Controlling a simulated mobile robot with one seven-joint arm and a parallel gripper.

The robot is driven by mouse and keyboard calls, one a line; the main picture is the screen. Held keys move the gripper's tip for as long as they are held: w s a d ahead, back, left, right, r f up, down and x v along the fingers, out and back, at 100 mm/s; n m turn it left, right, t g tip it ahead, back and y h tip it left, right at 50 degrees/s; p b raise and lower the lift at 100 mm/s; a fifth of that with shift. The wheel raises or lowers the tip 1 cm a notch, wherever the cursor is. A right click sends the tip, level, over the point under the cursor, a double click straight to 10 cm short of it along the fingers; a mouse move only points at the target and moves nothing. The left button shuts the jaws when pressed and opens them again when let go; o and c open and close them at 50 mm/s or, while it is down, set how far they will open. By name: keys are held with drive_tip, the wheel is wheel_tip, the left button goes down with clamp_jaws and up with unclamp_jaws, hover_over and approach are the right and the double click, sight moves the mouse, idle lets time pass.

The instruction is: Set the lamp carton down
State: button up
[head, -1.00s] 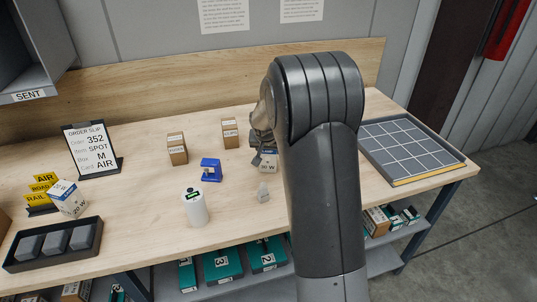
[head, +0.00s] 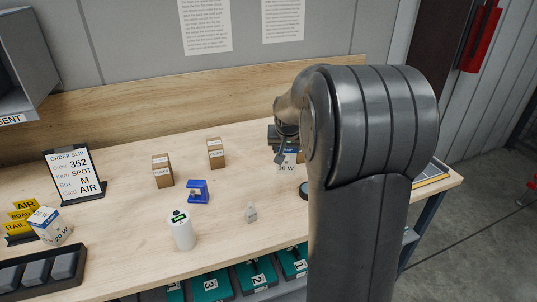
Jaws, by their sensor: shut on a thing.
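The lamp carton (head: 289,165), white with a blue band and a wattage label, is in my gripper (head: 283,150). My gripper is shut on it from above, and its fingers are partly hidden by my own arm. The carton hangs over the right part of the wooden bench (head: 240,250). I cannot tell whether its underside touches the bench. A second lamp carton (head: 49,226), marked 20 W, leans tilted by the yellow cards at the left.
The gridded tray (head: 432,174) is mostly hidden behind my arm.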

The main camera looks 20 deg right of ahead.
drive_tip(key=shift+s+d+r, duration=0.35)
drive_tip(key=w+a+n+y, duration=0.1)
drive_tip(key=w+a+n, duration=0.15)
drive_tip(key=a, duration=1.65)
drive_tip(key=w+a+n+y, duration=0.15)
drive_tip(key=w+a, duration=0.25)
drive_tip(key=a, duration=1.5)
drive_tip(key=shift+n, duration=0.3)
drive_tip(key=shift+w+a+f, duration=0.2)
drive_tip(key=shift+a+f, duration=2.5)
drive_tip(key=shift+a, duration=0.15)
drive_tip(key=shift+w+a+f, duration=0.15)
drive_tip(key=shift+a+f, duration=2.55)
drive_tip(key=shift+a, duration=0.15)
drive_tip(key=shift+f, duration=0.1)
drive_tip(key=o, duration=1)
